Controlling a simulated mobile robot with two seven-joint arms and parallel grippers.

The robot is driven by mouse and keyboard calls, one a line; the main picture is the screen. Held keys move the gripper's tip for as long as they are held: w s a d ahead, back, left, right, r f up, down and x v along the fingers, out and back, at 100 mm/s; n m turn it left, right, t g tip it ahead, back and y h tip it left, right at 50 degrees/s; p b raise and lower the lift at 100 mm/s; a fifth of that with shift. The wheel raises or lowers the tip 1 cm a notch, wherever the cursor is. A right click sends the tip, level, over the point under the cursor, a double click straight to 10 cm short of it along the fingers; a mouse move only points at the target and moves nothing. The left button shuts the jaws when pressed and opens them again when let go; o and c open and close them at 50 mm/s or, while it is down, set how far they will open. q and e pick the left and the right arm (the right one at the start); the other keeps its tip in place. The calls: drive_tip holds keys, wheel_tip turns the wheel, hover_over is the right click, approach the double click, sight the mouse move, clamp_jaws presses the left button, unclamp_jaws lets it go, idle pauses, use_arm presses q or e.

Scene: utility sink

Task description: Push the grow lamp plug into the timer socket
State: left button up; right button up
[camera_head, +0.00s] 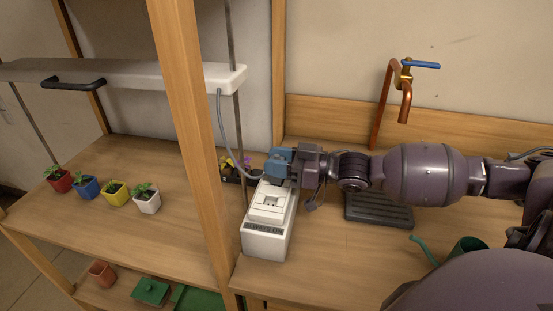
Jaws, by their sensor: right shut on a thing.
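The timer (266,240) is a white box standing upright on the wooden counter, with a socket face (271,202) on its sloping top. My right gripper (280,165) reaches in from the right and is shut on the grow lamp plug at the back upper end of the timer. The plug is mostly hidden by the blue fingertips. A grey cord (222,125) runs from the white grow lamp (190,78) down to the gripper. I cannot tell whether the plug touches the timer. My left gripper is not in view.
Several small potted seedlings (116,193) stand on the left shelf. A wooden post (196,130) rises just left of the timer. A black slatted tray (378,210) lies under my right arm, with a green watering can (466,246) at right. A copper tap (404,105) stands behind.

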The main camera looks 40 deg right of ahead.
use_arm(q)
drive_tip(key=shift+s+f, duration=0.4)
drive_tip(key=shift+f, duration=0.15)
use_arm(e)
drive_tip(key=shift+f, duration=0.85)
drive_tip(key=o, duration=1)
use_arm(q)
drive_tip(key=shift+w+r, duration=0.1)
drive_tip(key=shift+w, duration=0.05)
use_arm(e)
drive_tip(key=shift+s+d, duration=0.15)
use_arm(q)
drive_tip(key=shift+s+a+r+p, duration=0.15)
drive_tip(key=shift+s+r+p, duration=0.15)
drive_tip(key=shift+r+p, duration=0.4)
use_arm(e)
drive_tip(key=shift+v, duration=5.2)
drive_tip(key=shift+r, duration=0.15)
